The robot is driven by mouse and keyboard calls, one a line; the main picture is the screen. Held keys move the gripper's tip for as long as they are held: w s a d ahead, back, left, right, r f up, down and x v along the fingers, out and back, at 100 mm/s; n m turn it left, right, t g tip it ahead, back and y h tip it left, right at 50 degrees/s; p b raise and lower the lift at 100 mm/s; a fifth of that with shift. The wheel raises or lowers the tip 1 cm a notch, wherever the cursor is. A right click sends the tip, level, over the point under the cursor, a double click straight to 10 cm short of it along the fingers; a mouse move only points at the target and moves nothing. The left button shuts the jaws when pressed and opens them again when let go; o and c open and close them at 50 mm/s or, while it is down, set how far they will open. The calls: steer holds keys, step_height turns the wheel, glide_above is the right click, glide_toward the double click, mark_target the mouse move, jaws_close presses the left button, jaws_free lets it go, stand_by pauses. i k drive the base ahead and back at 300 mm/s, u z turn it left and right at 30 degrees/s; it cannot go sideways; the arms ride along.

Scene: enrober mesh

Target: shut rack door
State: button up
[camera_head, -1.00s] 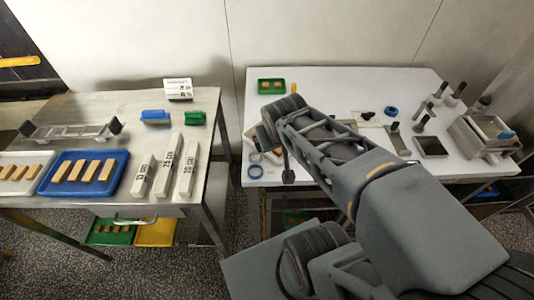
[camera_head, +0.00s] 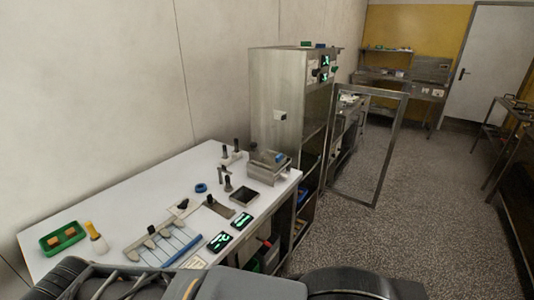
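The rack (camera_head: 275,95) is a tall steel cabinet behind the right end of the white table. Its door (camera_head: 391,150) is a metal frame with a see-through middle. The door stands wide open, swung out to the right of the rack over the floor. Dark shelves show in the rack's open front, but their contents are hard to make out. My gripper is not in view; only links of my arm show along the bottom edge, well short of the rack and door.
The white table (camera_head: 120,215) lies between me and the rack, with a green tray (camera_head: 63,238), a steel box (camera_head: 268,165) and several tools on it. Speckled floor (camera_head: 420,240) is open right of the door. Benches stand at the far right.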

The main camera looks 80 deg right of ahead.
mark_target(405, 97)
steer(key=k, duration=0.5)
steer(key=z, duration=3.95)
steer(key=i, duration=4.85)
steer(key=u, duration=4.15)
